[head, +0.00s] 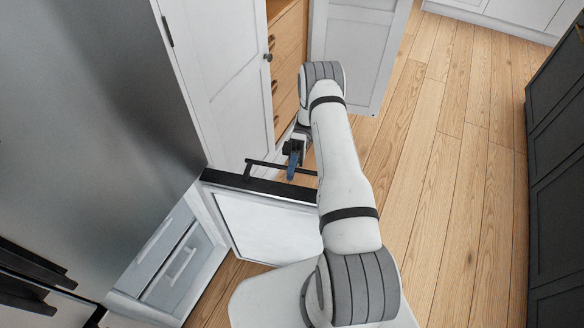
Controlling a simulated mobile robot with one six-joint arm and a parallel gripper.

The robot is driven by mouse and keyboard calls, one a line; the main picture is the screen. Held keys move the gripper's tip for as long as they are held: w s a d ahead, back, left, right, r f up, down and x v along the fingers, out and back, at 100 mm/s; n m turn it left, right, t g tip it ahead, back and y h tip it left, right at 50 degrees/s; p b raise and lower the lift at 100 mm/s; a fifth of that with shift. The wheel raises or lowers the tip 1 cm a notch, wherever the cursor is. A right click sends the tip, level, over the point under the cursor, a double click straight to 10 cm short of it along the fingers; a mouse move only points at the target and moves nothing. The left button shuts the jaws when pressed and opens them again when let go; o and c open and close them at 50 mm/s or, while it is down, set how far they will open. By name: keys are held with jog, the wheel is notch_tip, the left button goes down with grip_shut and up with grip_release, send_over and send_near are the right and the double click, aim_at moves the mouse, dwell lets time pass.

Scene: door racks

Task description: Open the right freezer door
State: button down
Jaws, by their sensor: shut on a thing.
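The right freezer door (268,228) stands swung open, low at the centre of the head view. Its white inner side faces the near side and its dark top edge shows. Its black bar handle (262,164) is on the far side of the door. My gripper (292,170), with a blue finger, is shut on the handle near its right part. My arm hides the door's right end. The freezer's inside (178,262) is exposed, with white and clear drawers.
The large grey fridge front (95,120) fills the left. A tall white cabinet door (228,70) and an open white door (358,45) stand beyond, with wooden drawers (288,65) between. Wood floor (460,150) is clear at right, up to a dark cabinet (556,170).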

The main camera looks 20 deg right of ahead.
jog(key=shift+d, duration=0.1)
jog(key=c, duration=1.6)
grip_release()
jog(key=shift+d, duration=0.1)
jog(key=shift+o, duration=0.8)
